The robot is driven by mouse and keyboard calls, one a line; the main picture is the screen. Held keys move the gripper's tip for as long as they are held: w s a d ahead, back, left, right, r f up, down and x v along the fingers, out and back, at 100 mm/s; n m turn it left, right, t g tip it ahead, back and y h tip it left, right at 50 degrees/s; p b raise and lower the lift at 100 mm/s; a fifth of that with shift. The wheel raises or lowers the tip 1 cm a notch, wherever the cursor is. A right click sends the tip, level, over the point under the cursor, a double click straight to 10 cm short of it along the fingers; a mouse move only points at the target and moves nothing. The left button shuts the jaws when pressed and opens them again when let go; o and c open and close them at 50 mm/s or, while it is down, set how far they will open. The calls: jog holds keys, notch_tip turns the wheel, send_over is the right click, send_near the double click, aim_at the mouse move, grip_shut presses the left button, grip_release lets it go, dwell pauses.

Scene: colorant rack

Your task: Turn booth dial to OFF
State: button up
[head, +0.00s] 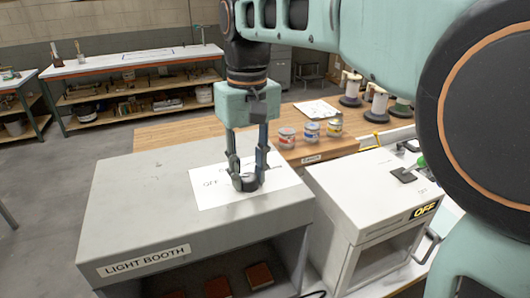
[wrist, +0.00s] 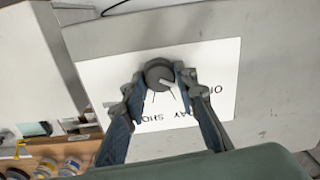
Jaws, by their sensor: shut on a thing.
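The dial is a dark round knob (head: 245,183) on a white label plate (head: 207,188) on top of the grey light booth (head: 125,205). My gripper (head: 248,180) reaches down from above, with its two fingers on either side of the knob and shut on it. In the wrist view the knob (wrist: 158,72) sits between the fingertips, and its pale pointer mark slants toward the lower right. Printed lines and lettering surround the knob. The word OFF reads at the left of the plate in the head view. Fingers cover some of the lettering.
A white cabinet (head: 350,190) with an OFF sign stands close on the right of the booth. Several small cans (head: 311,130) and spools stand on the wooden bench (head: 190,130) behind. A shelf bench (head: 140,66) is at the back. The booth top around the plate is clear.

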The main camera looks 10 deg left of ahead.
aim_at(250, 175)
jog(key=shift+n, duration=0.4)
jog(key=o, duration=1.2)
jog(key=shift+c, duration=0.2)
notch_tip(250, 175, up, 12)
jog(key=shift+w+d, duration=0.1)
